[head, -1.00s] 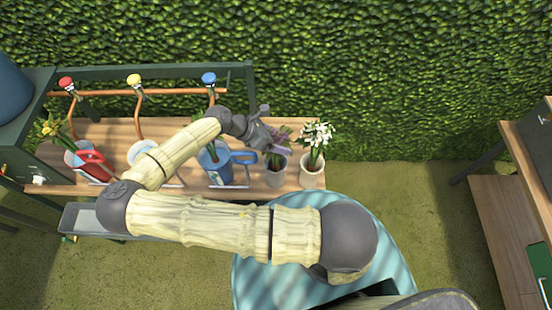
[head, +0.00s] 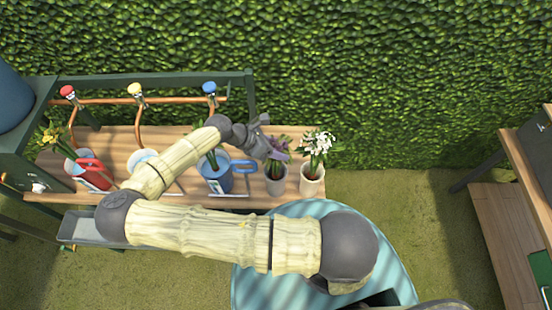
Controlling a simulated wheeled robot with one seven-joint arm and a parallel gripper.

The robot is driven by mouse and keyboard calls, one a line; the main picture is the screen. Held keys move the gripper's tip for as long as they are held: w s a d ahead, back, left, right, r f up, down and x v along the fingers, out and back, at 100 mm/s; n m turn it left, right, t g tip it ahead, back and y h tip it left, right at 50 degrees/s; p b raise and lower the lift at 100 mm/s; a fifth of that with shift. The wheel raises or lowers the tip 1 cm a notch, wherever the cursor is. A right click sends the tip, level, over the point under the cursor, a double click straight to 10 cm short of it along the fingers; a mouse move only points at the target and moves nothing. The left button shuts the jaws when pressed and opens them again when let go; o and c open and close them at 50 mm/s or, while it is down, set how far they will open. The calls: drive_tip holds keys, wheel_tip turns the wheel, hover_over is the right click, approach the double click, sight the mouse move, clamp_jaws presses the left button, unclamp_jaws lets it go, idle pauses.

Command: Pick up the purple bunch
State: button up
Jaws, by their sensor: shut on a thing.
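The purple bunch (head: 279,146) of flowers with green stems stands in a grey pot (head: 275,184) on the wooden bench, right of the blue watering can. My gripper (head: 272,146) is at the left side of the bunch, shut on it near the blooms and upper stems. The fingers partly cover the bunch, so the exact hold is hard to see. The lower stems appear still inside the pot.
A pale pot with white flowers (head: 318,145) stands close on the right. The blue watering can (head: 217,176) is close on the left. A red can (head: 93,175) and yellow flowers (head: 50,134) are far left. Taps (head: 209,89) rise behind; a hedge backs the bench.

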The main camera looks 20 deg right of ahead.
wheel_tip(320, 180, up, 18)
drive_tip(key=shift+b, duration=0.45)
drive_tip(key=shift+r, duration=0.1)
idle(0.3)
wheel_tip(320, 180, up, 2)
drive_tip(key=p, duration=0.3)
drive_tip(key=shift+r+p, duration=0.2)
drive_tip(key=shift+p, duration=0.15)
drive_tip(key=shift+f, duration=0.1)
